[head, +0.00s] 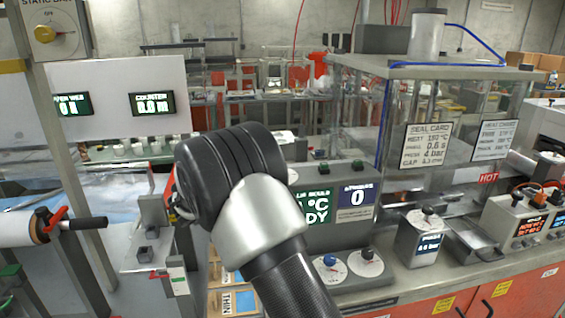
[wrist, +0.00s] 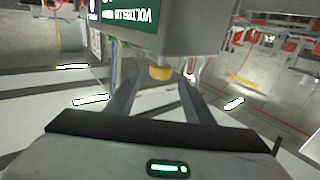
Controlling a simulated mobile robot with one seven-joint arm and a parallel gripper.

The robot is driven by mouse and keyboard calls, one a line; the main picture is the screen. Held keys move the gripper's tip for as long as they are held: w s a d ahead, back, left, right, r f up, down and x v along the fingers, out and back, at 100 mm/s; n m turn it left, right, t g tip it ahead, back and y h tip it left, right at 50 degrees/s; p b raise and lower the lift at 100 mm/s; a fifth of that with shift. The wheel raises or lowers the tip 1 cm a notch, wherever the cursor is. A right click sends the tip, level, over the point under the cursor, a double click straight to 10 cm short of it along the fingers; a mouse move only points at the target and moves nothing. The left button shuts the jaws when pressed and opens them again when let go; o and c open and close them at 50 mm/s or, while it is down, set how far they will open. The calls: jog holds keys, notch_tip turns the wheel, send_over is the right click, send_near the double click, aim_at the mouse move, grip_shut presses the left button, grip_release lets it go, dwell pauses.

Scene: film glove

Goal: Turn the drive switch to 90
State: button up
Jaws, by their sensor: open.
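I cannot make out a label for the drive switch in either view. In the wrist view, a small yellow knob (wrist: 160,72) sits at the lower edge of a grey box (wrist: 175,40) with a green panel, its lettering upside down. My gripper (wrist: 156,80) is open, with one dark finger on each side of the knob in the picture. Nothing is held. I cannot tell whether the fingers touch the knob, or which way it points. In the head view, my arm hides the gripper and whatever is before it.
In the head view, a box marked for static (head: 48,25) carries a yellow knob at top left. Two dials (head: 366,261) sit below the mould panel. A glass-walled machine (head: 460,110) and a red-fronted bench (head: 500,295) crowd the right.

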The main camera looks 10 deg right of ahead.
jog(key=v, duration=0.8)
jog(key=shift+s+a, duration=0.25)
jog(key=shift+a, duration=0.1)
jog(key=w+r+n+t+y, duration=0.2)
jog(key=w+r+t+y, duration=0.3)
jog(key=r, duration=0.4)
jog(key=s+r+n+y+p, duration=0.2)
jog(key=s+r+n+y, duration=0.35)
jog(key=r+y, duration=0.3)
jog(key=s+d+f+n+g, duration=0.1)
jog(key=s+d+f+g, duration=0.2)
jog(key=s, duration=0.8)
jog(key=s+d+f+n+g+p, duration=0.1)
jog(key=s+d+f+g, duration=0.3)
jog(key=s, duration=0.8)
jog(key=s+d+f+n+g+p, duration=0.1)
jog(key=s+d+f+g, duration=0.2)
jog(key=s, duration=0.9)
jog(key=shift+d+f+y, duration=0.3)
jog(key=shift+f+y, duration=0.05)
jog(key=shift+f, duration=0.6)
